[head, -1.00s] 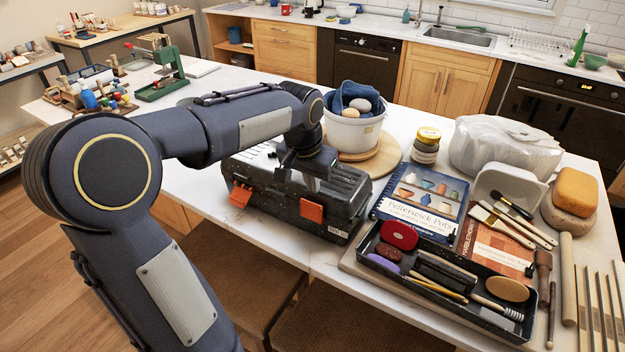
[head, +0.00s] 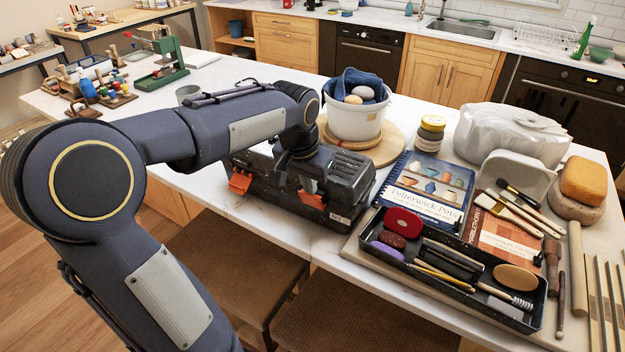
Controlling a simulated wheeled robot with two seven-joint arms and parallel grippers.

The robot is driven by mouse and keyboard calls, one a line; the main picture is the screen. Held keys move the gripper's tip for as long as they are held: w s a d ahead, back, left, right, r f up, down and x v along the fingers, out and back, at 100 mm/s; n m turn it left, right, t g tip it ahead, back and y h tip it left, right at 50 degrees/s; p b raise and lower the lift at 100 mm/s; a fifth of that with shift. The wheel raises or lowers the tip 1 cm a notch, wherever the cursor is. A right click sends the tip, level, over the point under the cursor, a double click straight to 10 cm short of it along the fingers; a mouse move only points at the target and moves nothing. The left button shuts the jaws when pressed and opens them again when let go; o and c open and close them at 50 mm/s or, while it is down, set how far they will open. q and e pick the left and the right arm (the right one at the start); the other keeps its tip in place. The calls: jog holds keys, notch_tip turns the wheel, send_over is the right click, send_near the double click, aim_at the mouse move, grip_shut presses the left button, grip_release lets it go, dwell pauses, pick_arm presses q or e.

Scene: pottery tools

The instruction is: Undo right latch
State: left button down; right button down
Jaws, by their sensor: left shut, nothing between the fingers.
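A dark toolbox (head: 262,200) stands on the white table with two orange latches on its front. The left latch (head: 240,181) is in plain view. The right latch (head: 311,199) is partly covered by my left gripper (head: 298,184), so I cannot tell whether it is fastened. My left gripper is shut and empty, its fingers low at the box's front by the right latch. Whether they touch it I cannot tell. My right gripper is out of view.
A white bucket (head: 352,122) with a blue cloth stands behind the toolbox. A spiral-bound book (head: 425,190) and a black tool tray (head: 440,283) lie to its right. Stools (head: 232,262) stand below the table's front edge.

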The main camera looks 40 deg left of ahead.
pick_arm(q)
jog(key=s+r+p, duration=0.4)
jog(key=s+r, duration=0.1)
jog(key=r, duration=0.1)
jog(key=shift+s+d, duration=0.2)
jog(key=shift+d, duration=0.15)
dwell(1.0)
dwell(0.5)
jog(key=s+d+f+t+h, duration=0.1)
jog(key=s+d+f+h, duration=0.1)
jog(key=s+d, duration=0.4)
jog(key=s+d+f+t+h, duration=0.1)
jog(key=s+d+f+h, duration=0.1)
jog(key=s+d, duration=0.4)
jog(key=shift+s+d+f+t, duration=0.25)
jog(key=shift+d+f+t, duration=0.15)
jog(key=shift+d+f, duration=0.45)
